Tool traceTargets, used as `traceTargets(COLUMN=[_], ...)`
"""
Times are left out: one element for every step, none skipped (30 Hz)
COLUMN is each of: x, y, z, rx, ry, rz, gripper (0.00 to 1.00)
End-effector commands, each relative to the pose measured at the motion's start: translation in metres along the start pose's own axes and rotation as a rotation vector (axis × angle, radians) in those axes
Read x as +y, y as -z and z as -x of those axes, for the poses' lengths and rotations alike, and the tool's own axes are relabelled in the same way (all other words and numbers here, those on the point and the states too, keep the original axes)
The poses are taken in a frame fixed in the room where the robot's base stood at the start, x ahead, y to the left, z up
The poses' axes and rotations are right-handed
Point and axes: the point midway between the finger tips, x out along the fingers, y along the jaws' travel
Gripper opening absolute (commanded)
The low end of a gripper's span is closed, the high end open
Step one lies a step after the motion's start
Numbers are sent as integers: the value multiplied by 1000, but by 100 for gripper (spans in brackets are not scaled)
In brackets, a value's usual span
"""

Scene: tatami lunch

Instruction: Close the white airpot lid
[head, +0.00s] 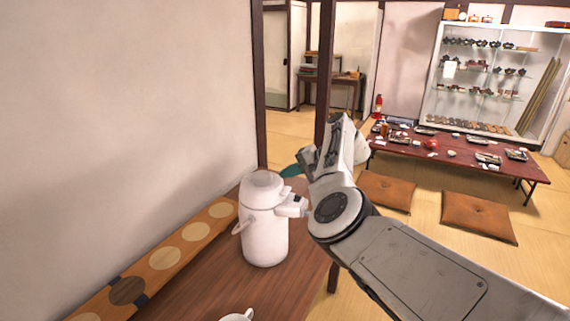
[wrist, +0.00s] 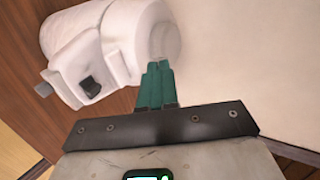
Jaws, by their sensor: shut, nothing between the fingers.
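The white airpot (head: 265,232) stands upright on the brown wooden table, near the wall. Its rounded white lid (head: 262,188) is on top and looks down or nearly down; I cannot tell if it is fully closed. The spout points right, toward my arm. My gripper (head: 290,171) has green fingers just right of and slightly above the lid, partly hidden by my arm. In the wrist view the airpot (wrist: 75,40) appears sideways. The shut, empty fingers (wrist: 157,67) overlap the edge of its top end; I cannot tell if they touch.
A wooden board with pale and dark circles (head: 165,257) runs along the wall left of the airpot. A white cup (head: 237,317) shows at the bottom edge. A low red table (head: 465,160), floor cushions (head: 478,217) and a display case (head: 483,88) are farther back right.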

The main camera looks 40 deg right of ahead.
Motion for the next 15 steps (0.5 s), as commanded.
traceTargets(x=[13, 17, 22, 26, 29, 34, 37, 39, 42, 44, 47, 49, 51, 52, 54], y=[0, 0, 0, 0, 0, 0, 0, 0, 0, 0, 0, 0, 0, 0, 0], z=[-2, -2, -3, -4, -4, -4, -5, -5, -6, -6, -7, -8, -8, -8, -9], rx=[2, 2, 1, 1, 2, 2, 1, 1, 1, 1, 1, 0, 0, 0, 0], ry=[34, 58, 86, 107, 127, 151, 166, 165, 163, 162, 161, 161, 161, 161, 161], rz=[-4, -3, -4, -3, -2, -2, -3, 0, 1, 1, 0, 0, 0, 0, 0], gripper=[0, 0, 0, 0, 0, 0, 0, 0, 0, 0, 0, 0, 0, 0, 0])
